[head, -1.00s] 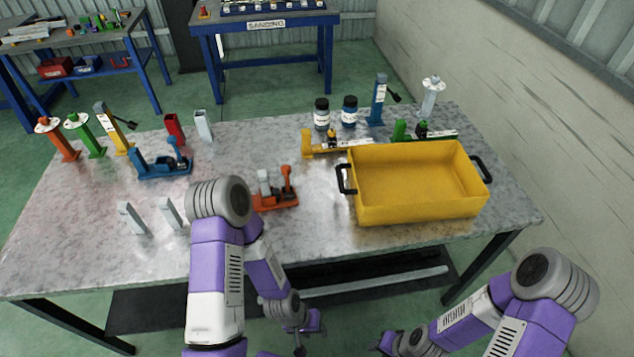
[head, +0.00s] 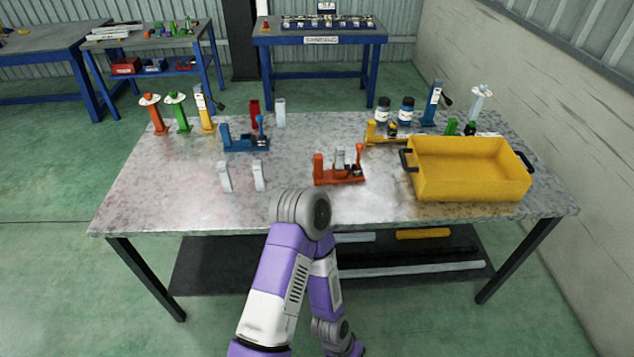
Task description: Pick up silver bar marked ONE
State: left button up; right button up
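No marking ONE is readable at this size, so I cannot tell which silver piece bears it. A long silver bar (head: 430,268) lies on the dark lower shelf under the table. A shorter silver bar (head: 355,237) lies further back on that shelf, partly hidden by my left arm. Two short silver pieces stand on the tabletop, one at the left (head: 224,177) and one beside it (head: 259,175). My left arm reaches down in front of the table, and its gripper fingers are out of the picture below. My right arm and gripper are out of view.
The metal table (head: 160,200) holds a yellow bin (head: 470,185) at the right, an orange fixture (head: 338,170), a blue fixture (head: 245,138) and a yellow fixture (head: 388,137). A yellow bar (head: 423,234) lies on the lower shelf. The green floor in front is clear.

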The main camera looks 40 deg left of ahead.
aim_at(339, 149)
jog(key=k, duration=0.15)
jog(key=u, duration=1.35)
